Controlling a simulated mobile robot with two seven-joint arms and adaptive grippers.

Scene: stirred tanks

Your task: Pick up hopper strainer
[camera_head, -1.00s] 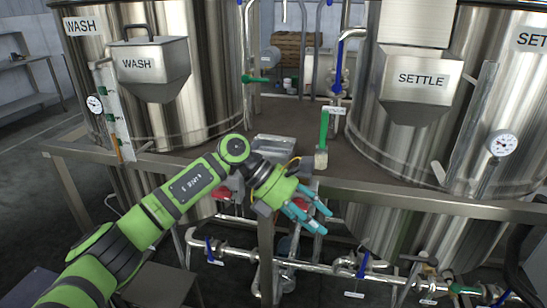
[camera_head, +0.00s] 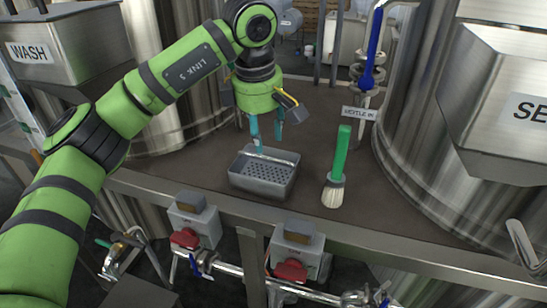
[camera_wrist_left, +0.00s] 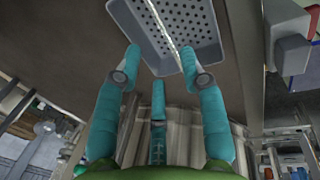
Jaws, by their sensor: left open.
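The hopper strainer (camera_head: 250,187) is a grey rectangular tray with a perforated floor, lying on the brown platform between the tanks. A thin bright bar runs across its top. My left gripper (camera_head: 268,138) points down at the strainer's far edge with its teal fingers apart and nothing held. In the left wrist view, the strainer (camera_wrist_left: 150,40) fills the top middle, and the open fingers (camera_wrist_left: 163,58) reach towards its near rim. I cannot tell whether a finger touches it. My right gripper is not in view.
A brush with a green handle (camera_head: 341,152) stands just right of the strainer. A SETTLE IN label (camera_head: 361,113) and a blue-handled valve (camera_head: 368,60) are behind it. Steel tanks flank the platform. Red-knobbed boxes (camera_head: 193,222) sit below the front edge.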

